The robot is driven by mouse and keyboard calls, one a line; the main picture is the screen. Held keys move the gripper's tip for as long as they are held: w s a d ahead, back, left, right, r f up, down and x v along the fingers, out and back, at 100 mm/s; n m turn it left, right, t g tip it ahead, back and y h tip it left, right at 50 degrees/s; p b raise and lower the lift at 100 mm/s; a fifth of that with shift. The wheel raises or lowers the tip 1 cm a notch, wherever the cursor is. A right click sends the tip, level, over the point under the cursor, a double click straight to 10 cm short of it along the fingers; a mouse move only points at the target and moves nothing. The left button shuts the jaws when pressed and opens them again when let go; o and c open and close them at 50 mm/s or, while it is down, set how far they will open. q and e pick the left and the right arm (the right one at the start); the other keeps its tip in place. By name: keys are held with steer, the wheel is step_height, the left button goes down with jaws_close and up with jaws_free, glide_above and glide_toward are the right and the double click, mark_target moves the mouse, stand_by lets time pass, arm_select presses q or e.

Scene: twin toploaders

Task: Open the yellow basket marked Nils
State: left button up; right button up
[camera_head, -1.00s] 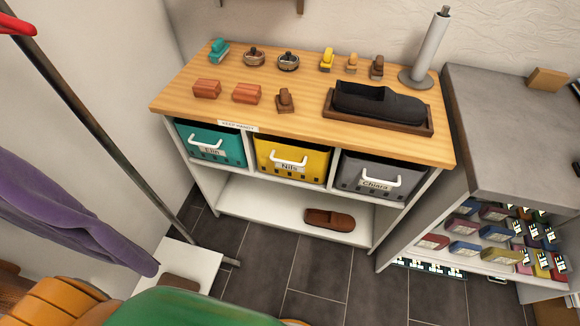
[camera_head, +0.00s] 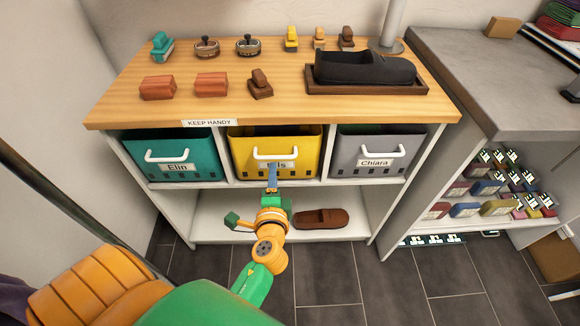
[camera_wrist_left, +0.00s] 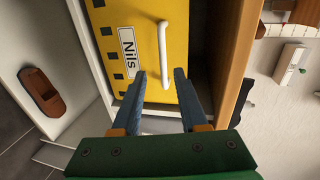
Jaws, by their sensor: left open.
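The yellow basket (camera_head: 301,153) sits in the middle compartment of the white shelf unit, with a white handle (camera_head: 274,153) on its front. Its label is partly covered by my gripper in the head view. In the left wrist view the yellow basket (camera_wrist_left: 150,15) shows the label Nils (camera_wrist_left: 128,53) and the white handle (camera_wrist_left: 164,52). My left gripper (camera_head: 272,172) is open in front of the basket, just below the handle. In the left wrist view its fingers (camera_wrist_left: 160,80) reach toward the handle, whose end lies between them; I cannot tell whether they touch it. My right gripper is not in view.
A teal basket (camera_head: 172,151) marked Elin and a grey basket (camera_head: 372,152) marked Chiara flank the yellow one. The wooden top (camera_head: 220,105) overhangs them and holds brushes, tins and a black shoe (camera_head: 360,70). A brown shoe (camera_head: 322,218) lies on the lower shelf.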

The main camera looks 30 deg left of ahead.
mark_target(275, 158)
arm_select(q)
steer(key=x, duration=0.6)
steer(key=shift+w+d+r, duration=0.15)
steer(key=shift+r, duration=0.1)
steer(key=shift+w+a+f, duration=0.1)
steer(key=shift+w+a, duration=0.25)
jaws_close()
stand_by(0.7)
